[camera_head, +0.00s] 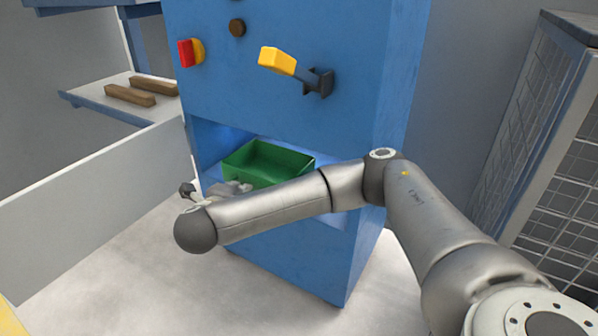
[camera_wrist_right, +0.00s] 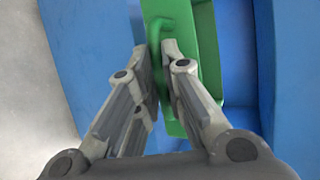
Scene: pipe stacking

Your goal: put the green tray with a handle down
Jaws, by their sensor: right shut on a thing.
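The green tray (camera_head: 268,158) is in the lit lower opening of the blue machine (camera_head: 270,85). My right gripper (camera_head: 236,187) is at the tray's near side, partly hidden by my arm. In the right wrist view, the right gripper (camera_wrist_right: 161,48) has its two fingers on either side of the green handle (camera_wrist_right: 154,70) and is shut on it. The tray's green wall (camera_wrist_right: 207,50) shows beside the fingers there. Whether the tray touches the opening's floor cannot be told. My left gripper is in neither view.
A yellow-handled lever (camera_head: 278,61), a red and yellow knob (camera_head: 190,52) and a brown button (camera_head: 237,27) are above the opening. Brown bars (camera_head: 130,95) lie on a shelf at left. A low white wall (camera_head: 85,190) stands left, a mesh cage (camera_head: 545,140) right.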

